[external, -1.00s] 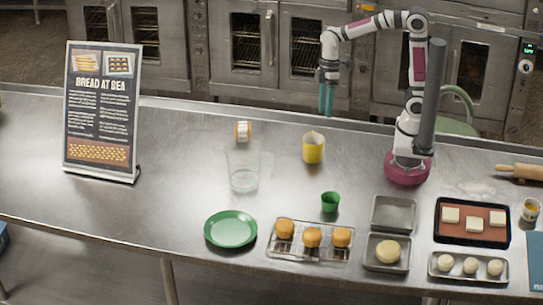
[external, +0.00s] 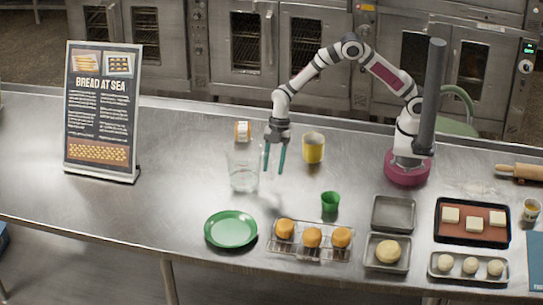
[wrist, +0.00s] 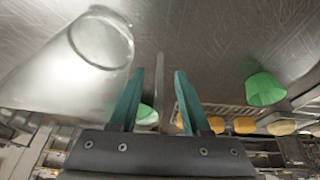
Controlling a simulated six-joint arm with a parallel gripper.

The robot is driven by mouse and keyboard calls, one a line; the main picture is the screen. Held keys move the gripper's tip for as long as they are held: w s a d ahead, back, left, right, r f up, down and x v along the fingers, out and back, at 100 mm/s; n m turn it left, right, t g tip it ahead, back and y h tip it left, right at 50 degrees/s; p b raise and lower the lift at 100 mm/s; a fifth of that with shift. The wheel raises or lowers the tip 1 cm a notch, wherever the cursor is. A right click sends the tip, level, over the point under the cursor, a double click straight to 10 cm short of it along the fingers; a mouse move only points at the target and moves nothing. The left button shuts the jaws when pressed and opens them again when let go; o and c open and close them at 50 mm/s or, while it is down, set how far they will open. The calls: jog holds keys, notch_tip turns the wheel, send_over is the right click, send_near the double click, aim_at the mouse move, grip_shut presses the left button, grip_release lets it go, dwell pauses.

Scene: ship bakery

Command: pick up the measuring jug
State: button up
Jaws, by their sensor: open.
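The clear measuring jug (external: 242,178) stands upright on the steel counter, left of the middle. My gripper (external: 274,172) is open, with its teal fingers pointing down just right of the jug, on its handle side. In the wrist view the jug (wrist: 65,75) fills the upper left, beside the left finger. My gripper (wrist: 159,74) shows a pale upright strip between its fingers there. It may be the jug's handle, but I cannot tell whether it lies between the fingers or beyond them.
A yellow tin (external: 313,148) stands right of my gripper, and an orange-and-white container (external: 243,131) stands behind the jug. A green cup (external: 330,202), green plate (external: 231,230) and rack of buns (external: 300,252) are nearer the front.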

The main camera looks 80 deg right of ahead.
jog(key=shift+x, duration=0.75)
jog(key=shift+c, duration=0.3)
grip_shut()
jog(key=shift+r, duration=0.1)
dwell(0.4)
